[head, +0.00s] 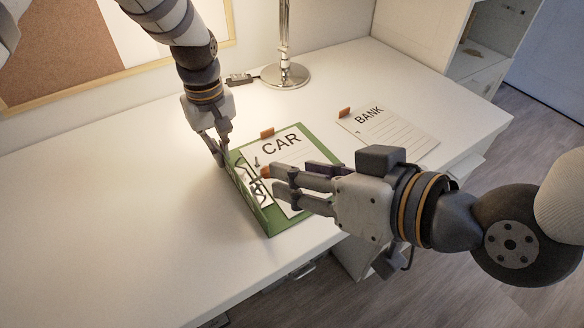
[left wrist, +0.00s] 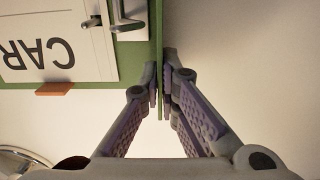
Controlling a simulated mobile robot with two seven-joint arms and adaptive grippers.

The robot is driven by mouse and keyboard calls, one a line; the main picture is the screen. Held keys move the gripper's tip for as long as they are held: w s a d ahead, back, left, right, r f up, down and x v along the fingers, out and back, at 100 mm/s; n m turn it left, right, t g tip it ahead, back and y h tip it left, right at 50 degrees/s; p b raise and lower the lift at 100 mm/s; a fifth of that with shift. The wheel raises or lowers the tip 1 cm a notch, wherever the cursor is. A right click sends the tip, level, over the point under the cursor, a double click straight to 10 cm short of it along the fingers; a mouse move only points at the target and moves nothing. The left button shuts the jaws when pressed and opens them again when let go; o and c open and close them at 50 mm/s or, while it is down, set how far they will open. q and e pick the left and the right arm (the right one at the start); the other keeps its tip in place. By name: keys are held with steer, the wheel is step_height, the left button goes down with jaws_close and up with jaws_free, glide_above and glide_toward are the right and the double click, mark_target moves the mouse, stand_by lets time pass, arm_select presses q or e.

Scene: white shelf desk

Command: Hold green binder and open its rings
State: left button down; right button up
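The green binder (head: 272,222) lies open on the desk, with a white sheet marked CAR (head: 285,150) in it. Its metal rings (head: 254,178) run along its left side and also show in the left wrist view (left wrist: 128,22). I cannot tell whether they are open or shut. My left gripper (head: 222,160) is at the binder's upper left corner; in the left wrist view its fingers (left wrist: 163,92) close on the thin green cover edge. My right gripper (head: 274,182) reaches in from the right, fingers apart, over the sheet beside the rings. It hides part of the page.
A sheet marked BANK (head: 390,132) with an orange tab lies to the right of the binder. A metal lamp base (head: 285,76) stands at the back. The white desk (head: 120,215) is clear to the left. Its front edge is just below the binder.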

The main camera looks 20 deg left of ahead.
arm_select(q)
steer(key=c, duration=1.7)
jaws_free()
steer(key=shift+r, duration=0.1)
